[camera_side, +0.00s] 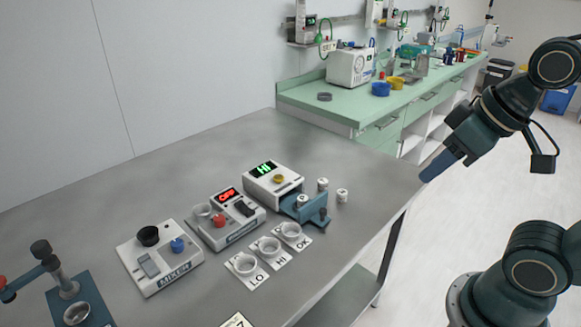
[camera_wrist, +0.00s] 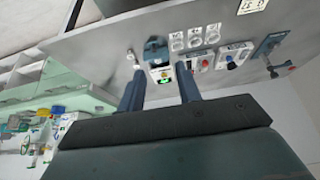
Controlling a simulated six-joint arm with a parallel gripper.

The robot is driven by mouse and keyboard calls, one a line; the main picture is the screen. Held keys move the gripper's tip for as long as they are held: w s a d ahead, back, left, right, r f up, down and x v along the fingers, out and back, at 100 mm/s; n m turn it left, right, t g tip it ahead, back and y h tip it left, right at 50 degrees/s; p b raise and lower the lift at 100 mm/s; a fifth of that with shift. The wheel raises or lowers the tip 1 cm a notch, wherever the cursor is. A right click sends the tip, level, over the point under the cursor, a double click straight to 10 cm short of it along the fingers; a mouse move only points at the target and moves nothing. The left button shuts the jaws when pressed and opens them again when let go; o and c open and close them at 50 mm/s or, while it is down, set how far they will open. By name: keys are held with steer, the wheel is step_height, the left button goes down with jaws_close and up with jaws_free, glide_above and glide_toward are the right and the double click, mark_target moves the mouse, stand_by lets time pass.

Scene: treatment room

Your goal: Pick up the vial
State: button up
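Two small vials with pale caps stand on the grey table right of the display box, one at the back (camera_side: 323,184) and one nearer the table's right edge (camera_side: 342,195). They also show small and blurred in the wrist view (camera_wrist: 130,55). A third similar pale cap (camera_side: 302,201) shows at the blue holder (camera_side: 318,211) in front of the box. My gripper (camera_side: 428,174) is in the air beyond the table's right edge, apart from the vials. In the wrist view its two blue fingers (camera_wrist: 160,69) are spread with nothing held between them.
The display box (camera_side: 274,184) reads "HI". Three cups on cards marked LO, HI and OK (camera_side: 270,247) stand in front. Two more devices (camera_side: 160,258) and a blue stand (camera_side: 82,300) are at left. A green counter (camera_side: 340,112) lies behind. The table's right end is clear.

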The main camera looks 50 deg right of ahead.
steer(key=n+g+y, duration=0.4)
steer(key=n+g, duration=0.4)
steer(key=n, duration=1.5)
glide_above(303, 197)
steer(key=w+d, duration=0.1)
steer(key=d, duration=0.1)
step_height(303, 197, down, 21)
steer(key=shift+d, duration=0.2)
steer(key=shift+w+f, duration=0.1)
steer(key=shift+f, duration=0.05)
steer(key=shift+x, duration=3.05)
